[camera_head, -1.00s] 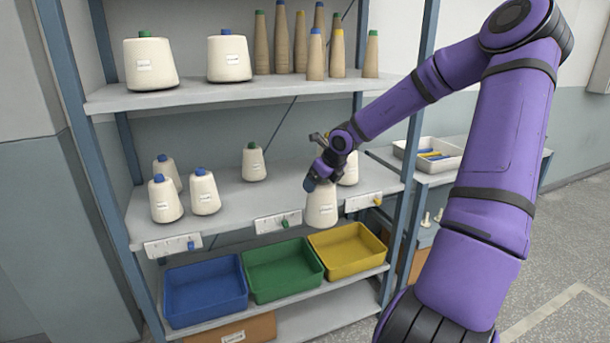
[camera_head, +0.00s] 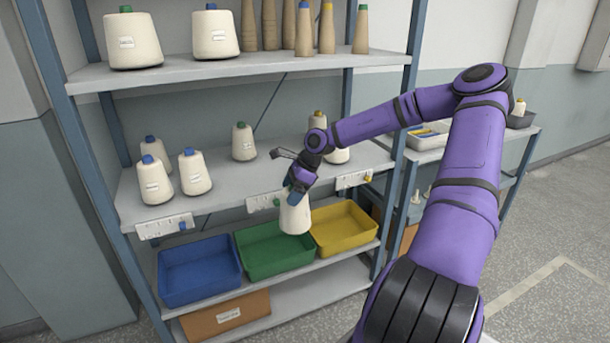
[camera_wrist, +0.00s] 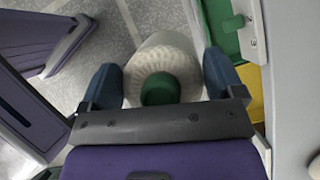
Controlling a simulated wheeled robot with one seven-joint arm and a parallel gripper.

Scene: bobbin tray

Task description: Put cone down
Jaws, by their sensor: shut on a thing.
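My gripper (camera_head: 298,193) is shut on a white yarn cone (camera_head: 295,217), which hangs upright in front of the shelf, over or in front of the green bin (camera_head: 272,259) in the head view. I cannot tell how far it is from the bin. In the wrist view the cone (camera_wrist: 172,60) sits between my two blue fingers (camera_wrist: 162,85), and its tip (camera_wrist: 160,89) is green. The fingers hide its top in the head view. A blue bin (camera_head: 200,285) stands left of the green bin, and a yellow bin (camera_head: 345,246) stands right.
The middle shelf (camera_head: 225,178) holds several white cones with blue, green and yellow tips, such as a green-tipped one (camera_head: 243,143). Coloured pegs on label plates (camera_head: 165,226) line its front edge. A cardboard box (camera_head: 228,314) is on the bottom shelf. A side table stands right.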

